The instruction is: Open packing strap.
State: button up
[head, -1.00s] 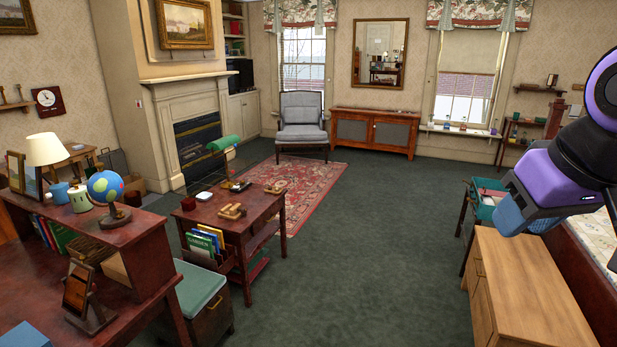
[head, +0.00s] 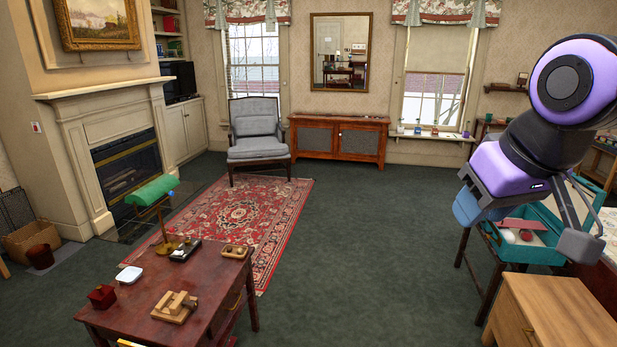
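A teal open case (head: 518,250) stands on a dark folding stand at the right of the head view. A pink flap or panel (head: 524,224) and small rounded white and red items show in it. No packing strap can be made out clearly; my arm covers part of the case. My purple and black arm reaches down over the case from the upper right. A grey end part, which looks like part of my gripper (head: 580,240), hangs in front of the case. Its fingers cannot be told apart, and no grip on anything can be seen.
A light wooden cabinet (head: 553,312) stands close by at the lower right. A dark red table (head: 215,290) with small items is at the lower left. A grey armchair (head: 255,135) and a red rug (head: 245,215) lie beyond. The green carpet (head: 370,250) between is clear.

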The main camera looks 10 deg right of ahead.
aim_at(510, 222)
jog(key=i+l+z, duration=0.1)
jog(key=i+z, duration=0.25)
jog(key=i, duration=0.55)
jog(key=i+j+z, duration=0.1)
jog(key=i+z, duration=0.25)
jog(key=i, duration=0.55)
jog(key=i+z, duration=0.25)
jog(key=i, duration=0.3)
jog(key=i+j+z, duration=0.1)
jog(key=i+z, duration=0.2)
jog(key=i, duration=0.25)
jog(key=i+j+z, duration=0.25)
jog(key=i, duration=0.3)
jog(key=i+z, duration=0.3)
jog(key=i+j+z, duration=0.15)
jog(key=i+z, duration=0.15)
